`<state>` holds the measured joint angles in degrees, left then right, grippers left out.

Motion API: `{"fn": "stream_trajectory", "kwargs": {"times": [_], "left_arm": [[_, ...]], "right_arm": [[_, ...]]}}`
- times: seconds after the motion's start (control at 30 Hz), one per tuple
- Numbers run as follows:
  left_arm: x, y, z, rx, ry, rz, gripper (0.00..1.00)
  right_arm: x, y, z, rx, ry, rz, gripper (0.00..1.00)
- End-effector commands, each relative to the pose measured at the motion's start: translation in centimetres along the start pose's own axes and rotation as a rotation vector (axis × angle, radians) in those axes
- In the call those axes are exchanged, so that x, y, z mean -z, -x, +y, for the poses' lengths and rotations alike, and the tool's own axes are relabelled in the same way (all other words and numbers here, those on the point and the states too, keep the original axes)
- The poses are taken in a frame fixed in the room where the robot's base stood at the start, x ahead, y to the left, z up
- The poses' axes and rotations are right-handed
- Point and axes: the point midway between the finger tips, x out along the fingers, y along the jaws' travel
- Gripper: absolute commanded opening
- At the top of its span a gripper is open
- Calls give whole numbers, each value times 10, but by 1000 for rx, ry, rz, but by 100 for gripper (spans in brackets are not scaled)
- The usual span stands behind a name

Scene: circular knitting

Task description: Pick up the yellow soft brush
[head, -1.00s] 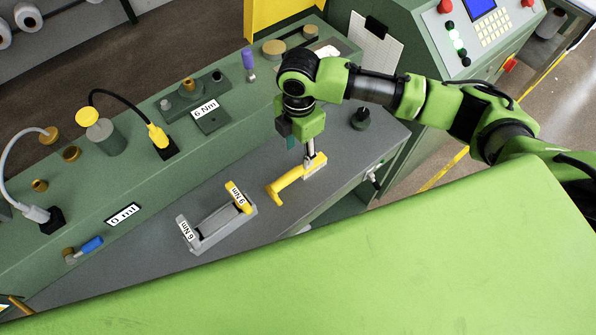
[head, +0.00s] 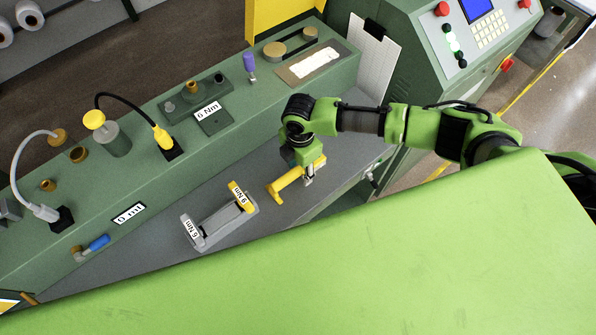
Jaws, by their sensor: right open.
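The gripper is open. The arm and gripper body hide part of the brush, and I cannot tell whether the fingers touch it. My left gripper is not in view.
A grey holder (head: 226,228) with labelled grey and yellow tools lies left of the brush. A green raised ledge (head: 140,190) with fittings and cables runs behind. A control console (head: 440,60) stands at the back right. A clipboard (head: 372,52) leans against it.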

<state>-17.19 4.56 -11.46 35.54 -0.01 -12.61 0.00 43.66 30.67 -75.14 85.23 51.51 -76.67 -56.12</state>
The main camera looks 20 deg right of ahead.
Motion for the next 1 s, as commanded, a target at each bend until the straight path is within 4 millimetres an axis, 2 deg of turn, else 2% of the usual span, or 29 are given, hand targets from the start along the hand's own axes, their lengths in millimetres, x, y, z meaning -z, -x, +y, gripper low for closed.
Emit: {"fn": "stream_trajectory", "kwargs": {"times": [0.03,0.17,0.2,0.67,0.83,1.0], "left_arm": [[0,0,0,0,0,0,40],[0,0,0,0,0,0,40],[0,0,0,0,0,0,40],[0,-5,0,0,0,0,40],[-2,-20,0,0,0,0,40],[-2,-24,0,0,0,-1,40]], "right_arm": [[0,0,0,0,0,0,36],[0,0,0,0,0,0,3],[0,0,0,0,0,0,0],[0,6,1,-1,-1,0,0],[0,27,2,-7,1,1,0],[10,60,-23,-5,3,2,0]]}}
